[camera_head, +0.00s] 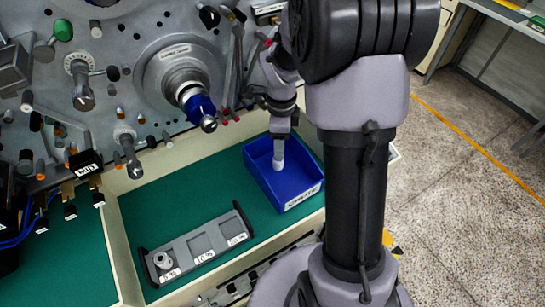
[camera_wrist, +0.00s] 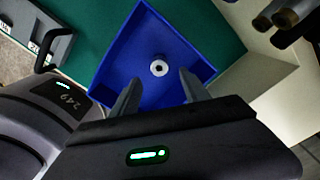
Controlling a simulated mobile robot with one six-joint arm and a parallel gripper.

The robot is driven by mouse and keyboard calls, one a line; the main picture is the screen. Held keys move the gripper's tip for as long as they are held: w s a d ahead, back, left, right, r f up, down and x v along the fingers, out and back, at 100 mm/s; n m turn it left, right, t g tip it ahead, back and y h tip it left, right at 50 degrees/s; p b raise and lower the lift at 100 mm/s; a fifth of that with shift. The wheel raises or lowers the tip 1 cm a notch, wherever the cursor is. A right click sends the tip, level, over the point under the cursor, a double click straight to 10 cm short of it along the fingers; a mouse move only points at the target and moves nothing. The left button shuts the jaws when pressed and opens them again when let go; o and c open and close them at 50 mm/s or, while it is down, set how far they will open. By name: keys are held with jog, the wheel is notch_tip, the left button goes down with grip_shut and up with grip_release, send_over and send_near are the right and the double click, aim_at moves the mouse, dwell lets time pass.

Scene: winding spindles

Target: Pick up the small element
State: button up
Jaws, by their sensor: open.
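A small pale round element with a dark hole in its middle (camera_wrist: 159,68) lies on the floor of the blue bin (camera_wrist: 112,58) in the wrist view. The blue bin (camera_head: 304,204) stands on the green surface in the head view, with a white label on its front. My gripper (camera_head: 278,168) points down into the bin in the head view. In the wrist view my gripper (camera_wrist: 160,76) is open, its two grey fingers apart on either side of the element's line, with nothing between them. In the head view I cannot make out the element.
A grey tray (camera_head: 206,240) with labelled places and a round metal piece (camera_head: 162,260) at its left end lies left of the bin. Behind is a grey machine panel with knobs and a blue-tipped spindle (camera_head: 198,106). Green surface (camera_head: 190,200) between tray and panel is clear.

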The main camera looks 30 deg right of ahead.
jog(key=f, duration=0.2)
jog(key=f+b, duration=0.1)
jog(key=f, duration=0.2)
jog(key=f+b, duration=0.1)
jog(key=f, duration=0.2)
jog(key=shift+w+a+f, duration=0.1)
jog(key=shift+a, duration=0.15)
jog(key=shift+c, duration=1.1)
grip_shut()
